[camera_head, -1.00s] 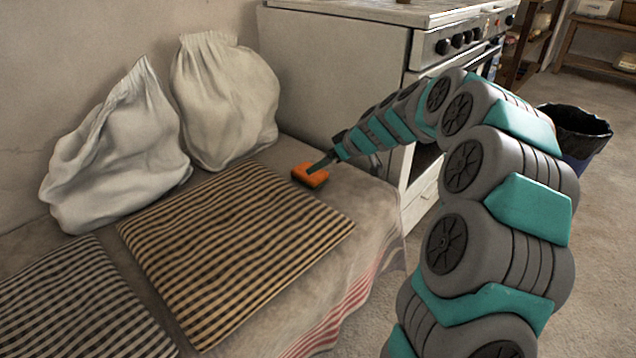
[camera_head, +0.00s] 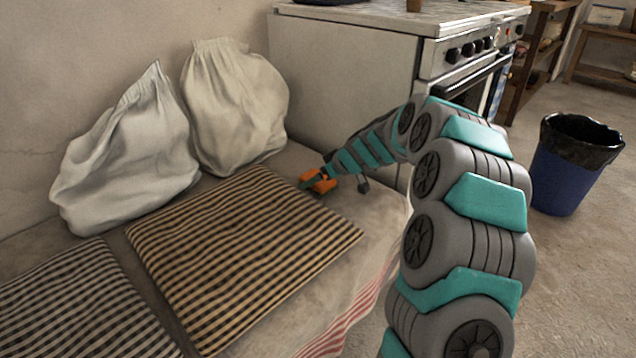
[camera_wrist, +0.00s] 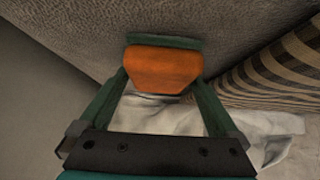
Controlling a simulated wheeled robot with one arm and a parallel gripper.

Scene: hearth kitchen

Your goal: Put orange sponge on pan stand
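The orange sponge (camera_head: 321,181) is at the far edge of the bench seat, by the checked cushion's far corner. In the wrist view the sponge (camera_wrist: 163,69) has a green layer along its upper edge. My gripper (camera_head: 316,184) is at the sponge, with one finger on each side. In the wrist view the fingertips of my gripper (camera_wrist: 162,76) meet the sponge's side edges with no clear gap. I cannot tell whether they press on it, or whether the sponge touches the seat. I cannot make out a pan stand in any view.
A brown checked cushion (camera_head: 240,255) and a black-and-white one (camera_head: 75,310) lie on the bench. Two white sacks (camera_head: 125,155) (camera_head: 235,105) lean against the wall. A white stove (camera_head: 345,75) stands beyond the sponge. A blue bin (camera_head: 562,180) stands right on open floor.

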